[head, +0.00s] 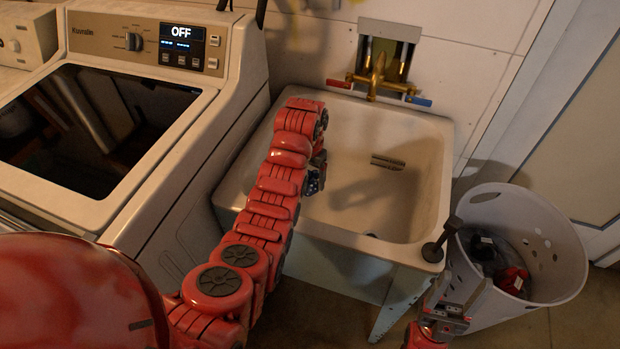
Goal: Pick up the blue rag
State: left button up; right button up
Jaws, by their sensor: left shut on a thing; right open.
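My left arm reaches up and over the left side of the sink (425,140) and bends down into it. My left gripper (317,174) is small in the view and partly hidden by its own wrist. It is shut on a small dark bluish bit of cloth (313,184), which looks like the blue rag. Most of the rag is hidden, and I cannot tell if it touches the basin. My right gripper (443,238) is open and empty, over the sink's front right corner and the basket's rim.
A white perforated basket (555,245) with dark and red cloths stands right of the sink. A brass faucet (376,75) with red and blue handles is behind it. A washing machine (150,130) stands close on the left. The basin's right part is clear.

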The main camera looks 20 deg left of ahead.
aim_at(310, 181)
pick_arm(q)
notch_tip(310, 181, up, 17)
jog(key=p, duration=1.6)
jog(key=shift+f, duration=0.1)
jog(key=shift+s+f, duration=0.1)
